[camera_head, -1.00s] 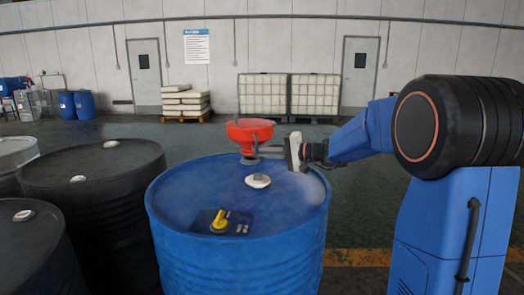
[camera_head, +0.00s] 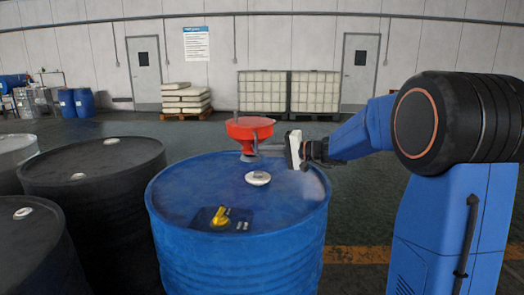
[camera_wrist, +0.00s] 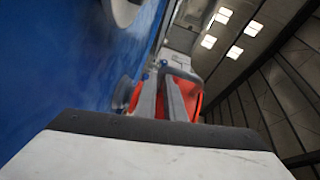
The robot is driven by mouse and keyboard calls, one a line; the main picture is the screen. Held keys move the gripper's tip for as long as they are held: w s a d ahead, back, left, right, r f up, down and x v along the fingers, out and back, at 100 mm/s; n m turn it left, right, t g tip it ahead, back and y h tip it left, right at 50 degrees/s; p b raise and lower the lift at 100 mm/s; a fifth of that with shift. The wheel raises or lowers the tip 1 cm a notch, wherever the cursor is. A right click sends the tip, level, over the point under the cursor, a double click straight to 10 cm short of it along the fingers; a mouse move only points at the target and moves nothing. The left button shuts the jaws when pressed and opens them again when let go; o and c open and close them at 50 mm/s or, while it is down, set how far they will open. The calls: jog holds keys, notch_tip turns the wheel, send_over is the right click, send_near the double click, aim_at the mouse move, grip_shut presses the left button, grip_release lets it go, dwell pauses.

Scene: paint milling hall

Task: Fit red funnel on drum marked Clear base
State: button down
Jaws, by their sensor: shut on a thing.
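The red funnel (camera_head: 249,128) is upright, wide mouth up, at the far rim of the blue drum (camera_head: 240,255). My gripper (camera_head: 262,149) reaches in from the right and is shut on the funnel's lower part. In the wrist view the fingers (camera_wrist: 160,98) hide part of the red funnel (camera_wrist: 191,92). I cannot tell whether its spout touches the drum top. A white round fitting (camera_head: 258,178) sits on the drum top nearer to me. No "Clear base" marking is readable.
Black drums (camera_head: 95,180) stand close on the left. Pallets of white sacks (camera_head: 186,97) and caged white tanks (camera_head: 262,92) are far back. Open floor lies behind the drum.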

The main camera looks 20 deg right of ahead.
jog(key=shift+f, duration=0.95)
jog(key=c, duration=1.8)
grip_release()
jog(key=shift+o, duration=0.2)
jog(key=v, duration=1.7)
jog(key=shift+s+d, duration=0.15)
